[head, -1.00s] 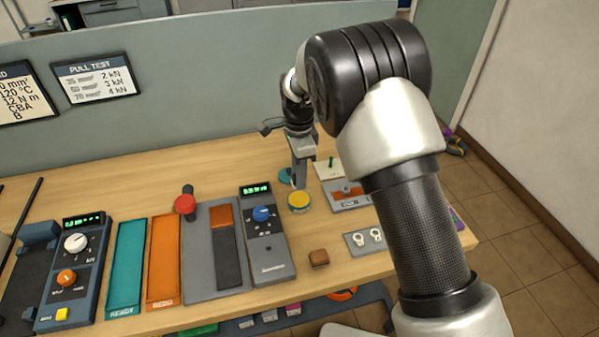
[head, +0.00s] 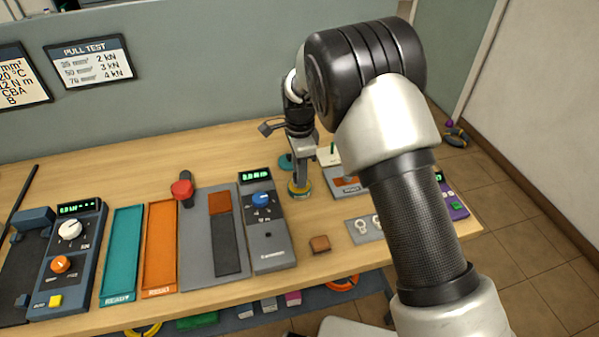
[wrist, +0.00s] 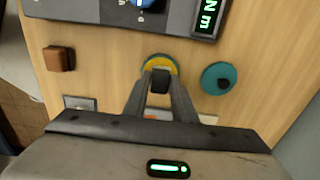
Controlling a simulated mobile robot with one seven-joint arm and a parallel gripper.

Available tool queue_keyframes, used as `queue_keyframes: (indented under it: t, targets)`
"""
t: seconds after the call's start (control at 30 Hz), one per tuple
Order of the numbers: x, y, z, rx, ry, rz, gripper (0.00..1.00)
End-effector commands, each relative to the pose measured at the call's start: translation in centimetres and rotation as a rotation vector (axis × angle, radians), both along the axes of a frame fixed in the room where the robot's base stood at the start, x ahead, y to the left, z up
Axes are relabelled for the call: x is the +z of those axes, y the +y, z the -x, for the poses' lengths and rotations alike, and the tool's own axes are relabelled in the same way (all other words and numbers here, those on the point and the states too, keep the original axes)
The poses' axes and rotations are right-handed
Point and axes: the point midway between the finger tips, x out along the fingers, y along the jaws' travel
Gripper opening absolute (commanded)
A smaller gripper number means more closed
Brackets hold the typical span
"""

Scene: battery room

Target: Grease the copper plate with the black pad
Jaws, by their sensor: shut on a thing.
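My gripper (head: 299,182) is shut on the small black pad (wrist: 160,81), which shows between its fingertips in the wrist view. The pad is at a round tin of yellow grease (wrist: 157,62); whether it touches the grease is hidden. In the head view the fingertips reach down to the tin (head: 299,192). The copper plate (head: 348,184) lies on a grey block right of the tin, partly hidden by my arm. A teal lid with a black knob (wrist: 219,78) lies beside the tin.
A meter with a blue dial (head: 262,225) stands left of the tin. A brown block (head: 319,244) and a grey plate with ring lugs (head: 361,229) lie nearer the front edge. Teal (head: 122,255) and orange (head: 160,245) trays are further left.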

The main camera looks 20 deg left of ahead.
Motion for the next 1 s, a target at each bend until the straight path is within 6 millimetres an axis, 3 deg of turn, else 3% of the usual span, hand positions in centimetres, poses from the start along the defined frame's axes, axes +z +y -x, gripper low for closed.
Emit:
queue_keyframes:
  t: [1.0]
  targets:
    - [-0.88, 0.00, 0.01, 0.000, 0.000, 0.000, 0.06]
